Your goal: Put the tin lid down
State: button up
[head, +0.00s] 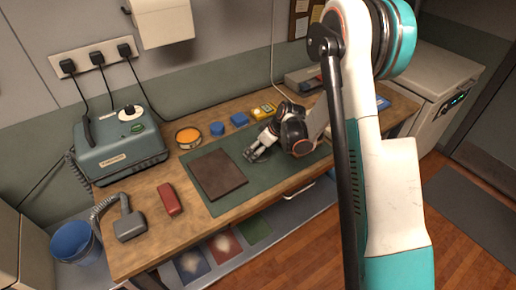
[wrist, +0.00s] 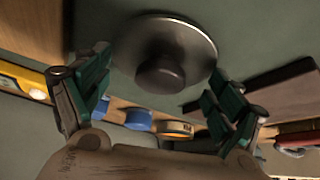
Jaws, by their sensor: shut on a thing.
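The tin lid (wrist: 195,45) is a round grey metal disc with a dark knob, seen in the wrist view between my fingertips. My gripper (wrist: 162,72) is shut on it, with a finger at each side of its rim. In the head view my gripper (head: 252,155) is over the green mat (head: 240,196), right of the dark brown board (head: 218,174). I cannot make out the lid there, nor tell whether it touches the mat. A round orange-rimmed tin (head: 188,138) stands at the back of the bench; it also shows in the wrist view (wrist: 174,128).
Left of the mat are a red block (head: 169,199), a grey handheld tool (head: 130,224) and a grey-green machine (head: 120,145) with cables. Blue items (head: 217,128) and a yellow box (head: 263,111) line the back. The mat's front strip is clear.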

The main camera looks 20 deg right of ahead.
jog(key=shift+f, duration=0.15)
jog(key=o, duration=0.9)
